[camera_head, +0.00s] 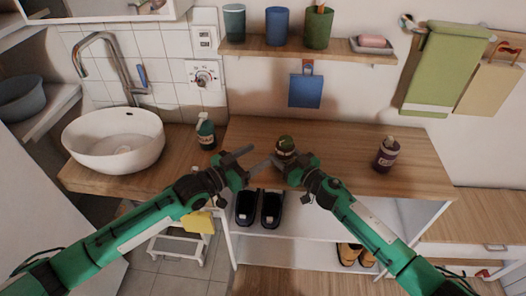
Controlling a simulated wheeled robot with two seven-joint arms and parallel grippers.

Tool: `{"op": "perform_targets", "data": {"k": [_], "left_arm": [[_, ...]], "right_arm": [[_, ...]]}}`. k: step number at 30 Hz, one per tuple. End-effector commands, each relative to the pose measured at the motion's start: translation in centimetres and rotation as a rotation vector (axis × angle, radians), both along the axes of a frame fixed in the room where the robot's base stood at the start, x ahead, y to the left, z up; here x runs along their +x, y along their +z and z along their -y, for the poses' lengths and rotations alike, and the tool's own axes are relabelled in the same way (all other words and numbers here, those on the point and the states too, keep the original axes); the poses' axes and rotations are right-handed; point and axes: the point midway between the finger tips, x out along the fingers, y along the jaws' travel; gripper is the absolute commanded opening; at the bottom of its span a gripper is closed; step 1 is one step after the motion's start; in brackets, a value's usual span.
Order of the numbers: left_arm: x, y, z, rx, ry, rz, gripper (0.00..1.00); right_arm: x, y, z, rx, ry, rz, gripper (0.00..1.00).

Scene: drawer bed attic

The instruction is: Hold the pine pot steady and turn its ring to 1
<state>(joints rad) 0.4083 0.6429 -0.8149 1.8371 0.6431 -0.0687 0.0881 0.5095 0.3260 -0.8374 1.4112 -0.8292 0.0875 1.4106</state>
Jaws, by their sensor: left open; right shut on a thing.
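A small round pot (286,144), dark green on top with a darker body, stands on the wooden counter near its front edge; I take it to be the pine pot. Its ring and any numbers are too small to read. My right gripper (284,163) is shut on the pot from the front right and hides its lower part. My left gripper (254,161) is open and empty just left of the pot, with its fingers pointing right towards it. I see no contact between the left fingers and the pot.
A green-labelled pump bottle (206,132) stands left, beside the white basin (114,141). A dark purple bottle (386,154) stands right on the counter (345,140). A shelf (340,51) with cups hangs above. Dark shoes (258,208) sit below. The counter behind the pot is clear.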

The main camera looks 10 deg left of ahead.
Motion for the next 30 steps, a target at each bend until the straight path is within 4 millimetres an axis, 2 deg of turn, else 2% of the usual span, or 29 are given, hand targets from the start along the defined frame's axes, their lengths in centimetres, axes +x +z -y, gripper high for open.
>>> {"op": "perform_targets", "data": {"k": [12,13,16,17,26,30], "left_arm": [[-0.2,0.0,-0.2,-0.001,-0.001,0.001,0.58],[-0.2,0.0,-0.2,-0.001,-0.001,0.0,0.58],[-0.2,0.0,-0.2,-0.001,-0.001,0.0,0.58],[-0.2,0.0,-0.2,-0.001,-0.001,0.0,0.58],[-0.2,0.0,-0.2,-0.001,-0.001,0.0,0.58],[-0.2,0.0,-0.2,-0.001,-0.001,0.0,0.58]], "right_arm": [[0.0,-0.2,0.1,-0.003,-0.002,-0.001,0.25],[0.0,-0.2,0.1,-0.003,-0.002,-0.001,0.56],[0.0,-0.1,0.1,-0.001,-0.002,-0.001,0.75],[0.0,-0.1,0.1,-0.001,-0.001,-0.001,0.77],[-0.1,0.0,0.1,-0.001,-0.001,-0.001,0.77],[-0.9,-0.1,1.0,-0.002,-0.001,-0.001,0.77]]}}
